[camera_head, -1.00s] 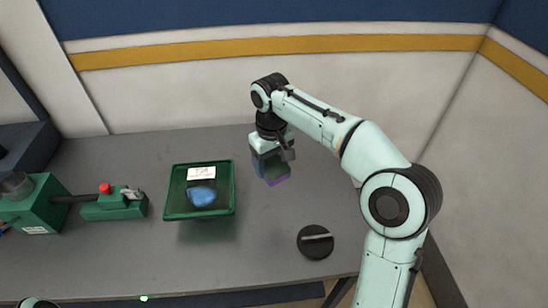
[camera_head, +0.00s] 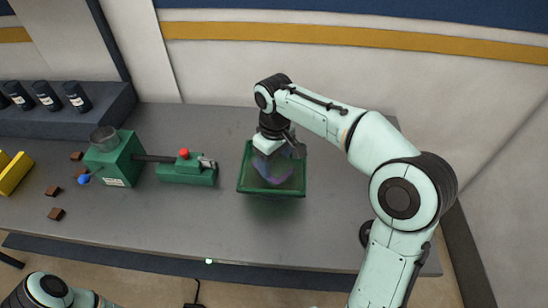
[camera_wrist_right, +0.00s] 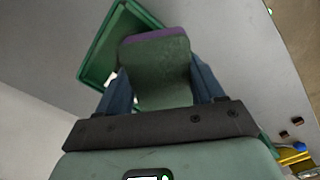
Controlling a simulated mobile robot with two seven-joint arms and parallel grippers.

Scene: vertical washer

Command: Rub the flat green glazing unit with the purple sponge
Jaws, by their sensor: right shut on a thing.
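The green-framed glazing unit (camera_head: 272,192) stands on the grey table near the middle of the head view. Its frame also shows at the upper left of the right wrist view (camera_wrist_right: 97,62). My right gripper (camera_head: 272,165) is at the unit, overlapping its pane. In the right wrist view it is shut on the sponge (camera_wrist_right: 160,72), which has a green body and a purple edge. The sponge's purple part shows blurred within the pane area; I cannot tell whether it touches the glass. Part of my left arm shows at the lower left, but its gripper is outside the view.
A green machine (camera_head: 115,158) and a green block with a red button (camera_head: 187,169) stand left of the unit. Brown pieces (camera_head: 57,214) and a yellow object (camera_head: 14,173) lie farther left. A wall stands behind.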

